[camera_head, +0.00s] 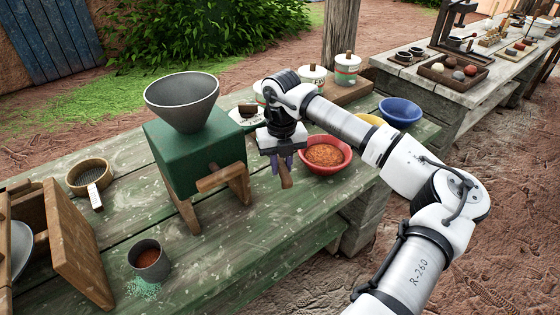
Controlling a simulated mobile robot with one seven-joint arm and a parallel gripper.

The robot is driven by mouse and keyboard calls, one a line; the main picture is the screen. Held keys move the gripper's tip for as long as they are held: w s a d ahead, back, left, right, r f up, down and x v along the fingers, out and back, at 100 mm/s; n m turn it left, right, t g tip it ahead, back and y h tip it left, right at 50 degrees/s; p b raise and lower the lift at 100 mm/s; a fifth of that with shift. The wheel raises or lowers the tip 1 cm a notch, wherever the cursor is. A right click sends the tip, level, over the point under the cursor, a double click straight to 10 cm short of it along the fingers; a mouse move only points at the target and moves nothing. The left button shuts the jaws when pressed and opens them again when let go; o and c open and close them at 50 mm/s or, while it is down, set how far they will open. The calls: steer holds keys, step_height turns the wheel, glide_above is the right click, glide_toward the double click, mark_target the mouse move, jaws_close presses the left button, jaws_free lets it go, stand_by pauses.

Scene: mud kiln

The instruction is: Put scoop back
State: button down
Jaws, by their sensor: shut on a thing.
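My gripper (281,163) is shut on the scoop, whose brown wooden handle (286,180) sticks out below the fingers. The rest of the scoop is hidden by the gripper. The gripper is over the green table, between the green hopper mill and a red bowl (345,168) of orange-brown powder (325,155). In the picture it is just left of the bowl. I cannot tell whether the scoop touches the table.
The green mill (198,158) with its grey funnel (183,103) stands close left of my gripper. A dark cup (149,262) and a sieve (90,177) are further left. White lidded jars (346,70) and a blue bowl (400,112) stand behind. The table's front middle (240,245) is clear.

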steer(key=b, duration=0.2)
glide_above(281, 193)
steer(key=shift+f, duration=3.05)
steer(key=shift+f+b, duration=0.6)
steer(key=shift+b, duration=0.15)
steer(key=c, duration=1.2)
jaws_free()
steer(key=shift+o, duration=0.2)
step_height(281, 193, up, 14)
steer(key=shift+f+b, duration=0.1)
steer(key=shift+b, duration=0.9)
